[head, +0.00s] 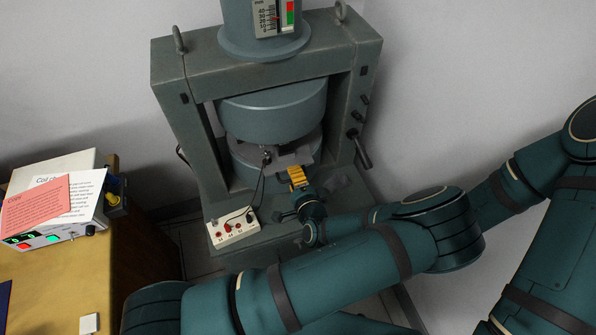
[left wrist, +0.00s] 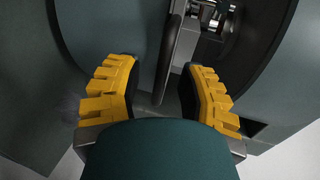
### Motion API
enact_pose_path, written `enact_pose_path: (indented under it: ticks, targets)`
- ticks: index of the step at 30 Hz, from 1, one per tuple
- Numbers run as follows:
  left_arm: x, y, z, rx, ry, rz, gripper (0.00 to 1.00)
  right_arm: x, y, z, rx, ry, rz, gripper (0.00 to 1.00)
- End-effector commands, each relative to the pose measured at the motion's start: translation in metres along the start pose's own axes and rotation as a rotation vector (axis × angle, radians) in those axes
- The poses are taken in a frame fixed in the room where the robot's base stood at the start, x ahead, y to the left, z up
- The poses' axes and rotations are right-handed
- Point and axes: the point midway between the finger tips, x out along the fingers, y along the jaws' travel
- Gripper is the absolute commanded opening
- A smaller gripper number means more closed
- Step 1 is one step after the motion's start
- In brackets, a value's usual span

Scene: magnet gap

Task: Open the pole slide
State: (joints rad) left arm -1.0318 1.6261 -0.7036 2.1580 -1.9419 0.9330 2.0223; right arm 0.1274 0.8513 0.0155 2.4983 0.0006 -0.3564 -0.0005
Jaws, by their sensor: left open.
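The grey magnet (head: 271,110) stands against the wall, with a round upper pole above a lower one and a gap between them. A light grey metal piece (head: 294,157) sits at the front of the gap; I cannot tell for sure that it is the pole slide. My left gripper (head: 299,177) is just in front of it, its yellow fingers apart. In the left wrist view, the open fingers (left wrist: 163,88) stand either side of a dark upright bar (left wrist: 173,50), with no visible grip on it. Shiny metal fittings (left wrist: 215,16) show beyond. My right gripper is out of view.
A white socket box (head: 233,229) with dark leads stands on the magnet's base, left of my left gripper. Dark knobs and a lever (head: 359,148) stick out from the right post. A wooden desk (head: 140,225) with an instrument and papers is at left.

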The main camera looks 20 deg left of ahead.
Motion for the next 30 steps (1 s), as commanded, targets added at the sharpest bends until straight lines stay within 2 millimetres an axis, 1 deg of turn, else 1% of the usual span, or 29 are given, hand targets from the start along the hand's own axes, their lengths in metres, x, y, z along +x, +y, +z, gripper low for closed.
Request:
enact_pose_path:
  ticks: [10,11,12,14,23,26,30]
  targets:
    - [0.001,0.000,0.002,0.001,0.001,0.000,0.39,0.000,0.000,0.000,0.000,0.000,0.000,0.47]
    - [0.001,0.000,0.002,0.001,0.001,0.000,0.35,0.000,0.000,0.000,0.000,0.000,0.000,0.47]
    - [0.001,0.000,0.002,0.001,0.001,0.000,0.21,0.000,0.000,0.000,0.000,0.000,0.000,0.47]
    - [0.001,0.000,0.002,0.001,0.001,0.000,0.00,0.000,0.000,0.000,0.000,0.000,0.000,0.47]
    - [-0.001,0.001,0.002,0.000,0.001,0.001,0.00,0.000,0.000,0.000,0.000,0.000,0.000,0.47]
    - [-0.007,0.002,0.001,-0.001,0.001,0.002,0.00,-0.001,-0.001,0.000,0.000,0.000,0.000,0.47]
    - [-0.022,0.005,0.001,0.000,0.003,0.004,0.00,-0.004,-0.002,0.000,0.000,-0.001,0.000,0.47]
